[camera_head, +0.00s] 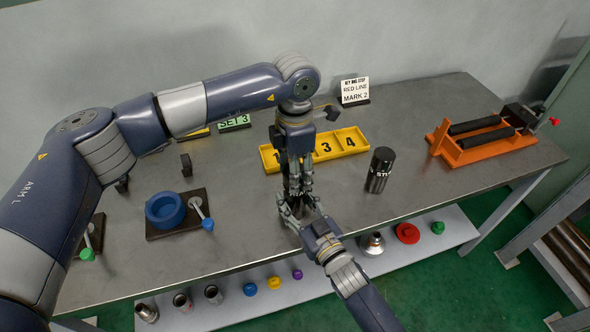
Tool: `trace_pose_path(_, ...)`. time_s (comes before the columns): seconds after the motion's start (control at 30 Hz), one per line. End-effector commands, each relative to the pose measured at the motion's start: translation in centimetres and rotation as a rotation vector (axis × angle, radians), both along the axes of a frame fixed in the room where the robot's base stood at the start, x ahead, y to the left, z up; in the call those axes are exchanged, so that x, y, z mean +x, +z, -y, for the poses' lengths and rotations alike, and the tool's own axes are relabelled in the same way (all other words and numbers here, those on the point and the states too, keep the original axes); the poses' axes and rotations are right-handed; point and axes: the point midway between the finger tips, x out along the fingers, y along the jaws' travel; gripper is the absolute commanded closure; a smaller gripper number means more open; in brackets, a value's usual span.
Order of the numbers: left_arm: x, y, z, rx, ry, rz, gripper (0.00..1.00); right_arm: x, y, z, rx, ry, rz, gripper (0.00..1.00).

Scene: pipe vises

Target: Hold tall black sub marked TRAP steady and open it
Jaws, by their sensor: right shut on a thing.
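My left gripper (296,190) points straight down over the middle of the bench; whether its fingers are closed on anything does not show. My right gripper (297,212) comes in from the front right, right below it, and is shut on a dark thing (304,207) that the fingers mostly hide. No TRAP marking can be read on it. A black cylinder (380,170) with white letters that seem to begin with ST stands upright to the right, apart from both grippers.
A yellow numbered tray (345,140) lies behind the grippers. A blue ring-shaped vise (165,209) with a lever is at left, an orange roller stand (480,142) at right. A sign (355,91) stands at the back. The lower shelf (330,268) holds metal fittings and coloured caps.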

Motion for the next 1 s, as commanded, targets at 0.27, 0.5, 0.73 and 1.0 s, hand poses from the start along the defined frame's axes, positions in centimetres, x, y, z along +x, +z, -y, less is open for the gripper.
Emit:
trace_pose_path(0.27, 0.09, 0.08, 0.01, -0.001, 0.518, 0.002, 0.84, -0.03, 0.02, -0.05, 0.000, 0.001, 0.001, 1.00)
trace_pose_path(0.5, 0.09, 0.11, -0.01, -0.002, 0.970, 0.002, 0.84, -0.04, 0.02, -0.06, 0.000, 0.001, 0.001, 1.00)
trace_pose_path(0.73, 0.08, 0.15, -0.04, 0.000, 1.402, 0.001, 0.84, -0.04, 0.02, -0.06, 0.000, 0.001, 0.001, 1.00)
trace_pose_path(1.0, 0.07, 0.17, -0.09, 0.000, 1.911, 0.001, 0.84, -0.04, 0.02, -0.06, 0.000, 0.001, 0.001, 1.00)
